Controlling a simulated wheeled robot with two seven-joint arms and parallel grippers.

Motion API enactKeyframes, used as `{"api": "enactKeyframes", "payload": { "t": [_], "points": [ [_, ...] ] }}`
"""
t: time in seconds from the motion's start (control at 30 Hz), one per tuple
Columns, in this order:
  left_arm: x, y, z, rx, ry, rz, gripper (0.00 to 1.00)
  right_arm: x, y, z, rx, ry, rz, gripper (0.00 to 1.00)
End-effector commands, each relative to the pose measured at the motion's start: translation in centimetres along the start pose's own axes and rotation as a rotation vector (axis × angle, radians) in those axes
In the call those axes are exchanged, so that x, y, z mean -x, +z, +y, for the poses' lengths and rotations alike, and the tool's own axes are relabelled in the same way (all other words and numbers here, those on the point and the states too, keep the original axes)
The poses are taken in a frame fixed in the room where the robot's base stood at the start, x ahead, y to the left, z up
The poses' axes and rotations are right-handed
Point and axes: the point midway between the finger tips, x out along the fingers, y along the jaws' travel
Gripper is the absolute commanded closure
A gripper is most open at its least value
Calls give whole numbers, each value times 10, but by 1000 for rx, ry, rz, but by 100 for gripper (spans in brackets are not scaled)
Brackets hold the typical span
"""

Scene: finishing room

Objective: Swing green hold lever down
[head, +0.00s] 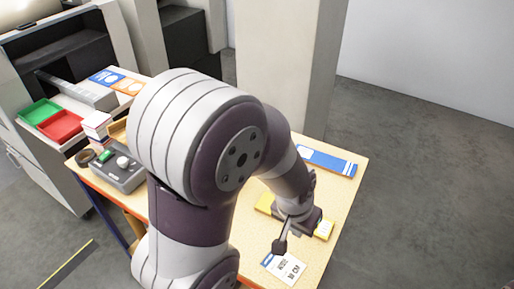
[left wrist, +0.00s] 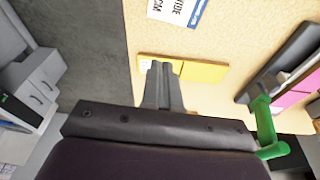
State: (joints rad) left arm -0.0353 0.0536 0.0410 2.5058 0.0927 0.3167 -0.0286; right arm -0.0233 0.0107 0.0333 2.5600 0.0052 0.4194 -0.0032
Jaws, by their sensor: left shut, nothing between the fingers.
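The green lever (left wrist: 263,120) shows at the right of the left wrist view, beside my gripper's housing. It has a bright green bar and a rounded lower end. Its mount is partly hidden, and I cannot make it out in the head view, where my arm covers much of the table. My left gripper (head: 281,244) is low over the right part of the table. In the left wrist view its two grey fingers (left wrist: 162,70) are together and empty, over a yellow block (left wrist: 205,72). The lever is apart from the fingertips, to their right. My right gripper is not in view.
A printed card (head: 284,267) and a blue-and-white strip (head: 328,161) lie on the wooden table (head: 342,187). A grey control box (head: 122,174), a green tray (head: 40,112) and a red tray (head: 60,126) stand left. A dark frame with pink sheets (left wrist: 292,97) is near the lever.

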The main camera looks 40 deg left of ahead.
Motion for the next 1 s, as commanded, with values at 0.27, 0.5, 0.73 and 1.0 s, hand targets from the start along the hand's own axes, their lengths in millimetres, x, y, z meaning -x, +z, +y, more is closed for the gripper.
{"api": "enactKeyframes", "payload": {
  "t": [0.27, 0.5, 0.73, 1.0],
  "points": [
    [-20, -246, -16, 461, -134, 817, 100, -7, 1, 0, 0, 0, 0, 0],
    [-20, -227, -95, 943, -944, 1151, 100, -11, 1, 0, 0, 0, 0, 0],
    [-22, -162, -84, 1066, -1392, 1053, 100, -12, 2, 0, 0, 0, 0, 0],
    [-20, -158, -82, 1073, -1421, 1043, 100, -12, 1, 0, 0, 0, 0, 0]
  ]
}}
